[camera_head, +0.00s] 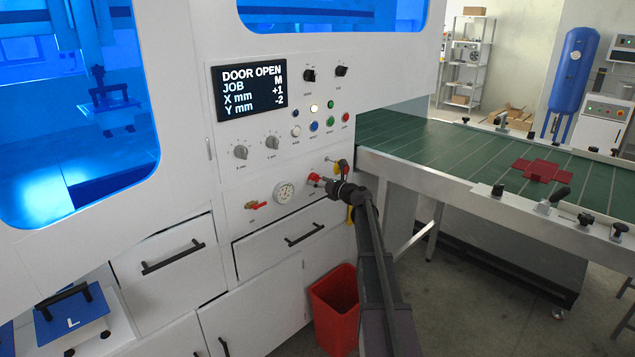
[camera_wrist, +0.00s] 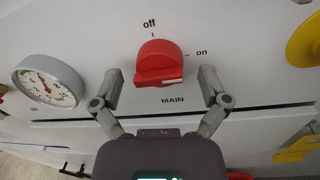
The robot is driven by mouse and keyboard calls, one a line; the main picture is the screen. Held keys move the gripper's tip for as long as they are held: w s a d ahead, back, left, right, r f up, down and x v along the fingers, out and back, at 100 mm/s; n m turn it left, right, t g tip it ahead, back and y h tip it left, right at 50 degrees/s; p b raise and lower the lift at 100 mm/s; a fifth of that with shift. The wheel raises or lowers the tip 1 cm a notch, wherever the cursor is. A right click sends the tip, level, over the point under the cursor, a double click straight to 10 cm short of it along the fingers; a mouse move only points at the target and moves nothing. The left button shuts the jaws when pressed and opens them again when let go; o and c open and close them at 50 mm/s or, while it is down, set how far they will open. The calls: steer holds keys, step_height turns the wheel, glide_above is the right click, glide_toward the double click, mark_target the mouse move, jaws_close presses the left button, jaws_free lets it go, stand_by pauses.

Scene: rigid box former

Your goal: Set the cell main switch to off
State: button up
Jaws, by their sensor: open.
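The main switch is a red rotary knob (camera_wrist: 158,58) on the white panel, labelled MAIN below, "off" above and "on" to the right. Its grip bar lies roughly level in the wrist view, with the white mark at its right end, on the "on" side. In the head view the red knob (camera_head: 314,177) shows just left of my gripper (camera_head: 332,186). In the wrist view my gripper (camera_wrist: 162,84) is open, one finger on each side of the knob, with visible gaps. Whether the fingertips reach the knob's depth is unclear.
A pressure gauge (camera_head: 284,192) and a red-handled valve (camera_head: 257,205) sit left of the switch. Yellow parts (camera_wrist: 305,45) are close on the right. A drawer (camera_head: 290,240) is below, and a red bin (camera_head: 335,305) stands on the floor. The display (camera_head: 249,90) reads DOOR OPEN.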

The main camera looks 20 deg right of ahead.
steer(key=shift+w, duration=0.1)
steer(key=c, duration=1.1)
steer(key=shift+r+n, duration=0.1)
steer(key=shift+n, duration=0.3)
steer(key=n, duration=0.3)
steer(key=shift+w+p, duration=0.1)
steer(key=shift+p, duration=0.3)
steer(key=n, duration=0.4)
steer(key=shift+d+r+n+h, duration=0.1)
steer(key=shift+n+h, duration=0.3)
steer(key=n+p, duration=0.1)
steer(key=n, duration=0.3)
steer(key=shift+h, duration=0.3)
steer(key=n, duration=0.4)
steer(key=shift+w+n, duration=0.1)
steer(key=shift+n, duration=0.2)
